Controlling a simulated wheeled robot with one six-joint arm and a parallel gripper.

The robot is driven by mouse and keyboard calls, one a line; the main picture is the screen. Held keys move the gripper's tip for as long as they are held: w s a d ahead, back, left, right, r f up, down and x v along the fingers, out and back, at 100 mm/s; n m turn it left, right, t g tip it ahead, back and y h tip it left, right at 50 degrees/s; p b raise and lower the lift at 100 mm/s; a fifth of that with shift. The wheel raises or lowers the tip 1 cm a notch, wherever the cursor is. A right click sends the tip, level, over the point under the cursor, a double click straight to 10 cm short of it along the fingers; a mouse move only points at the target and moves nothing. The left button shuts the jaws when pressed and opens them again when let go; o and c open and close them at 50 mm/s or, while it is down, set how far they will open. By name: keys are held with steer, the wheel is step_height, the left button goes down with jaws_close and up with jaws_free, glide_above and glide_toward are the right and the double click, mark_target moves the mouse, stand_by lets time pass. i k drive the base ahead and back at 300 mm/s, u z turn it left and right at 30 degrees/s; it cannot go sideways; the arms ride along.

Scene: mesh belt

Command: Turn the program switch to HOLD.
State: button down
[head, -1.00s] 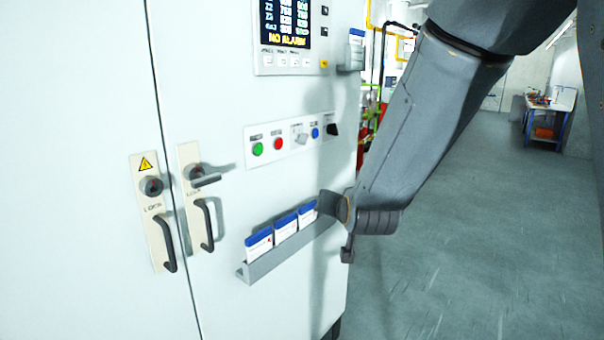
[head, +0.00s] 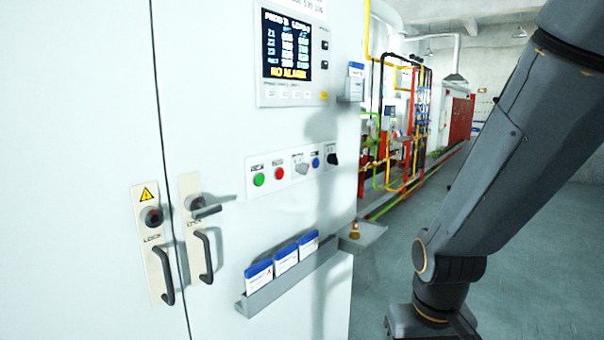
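A white control strip (head: 268,190) on the cabinet front carries a green button (head: 258,179), a red button (head: 279,173), a grey knob (head: 301,168), a blue button (head: 316,162) and a black knob (head: 333,158). The labels are too small to read, so I cannot tell which knob is the program switch or where either one points. My arm comes down on the right, well apart from the strip. Its wrist is at the bottom edge, and my gripper's fingers are not in view.
A grey rack (head: 290,286) with several blue-and-white cards juts out below the strip. A small shelf (head: 372,235) with a brass-coloured item (head: 354,230) sticks out at the cabinet's right edge. Door handles (head: 206,256) are at left. Open floor (head: 385,275) lies right of the cabinet.

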mark_target(332, 157)
steer(key=u, duration=0.25)
steer(key=k, duration=0.35)
steer(key=z, duration=0.9)
steer(key=i, duration=1.15)
steer(key=u, duration=0.65)
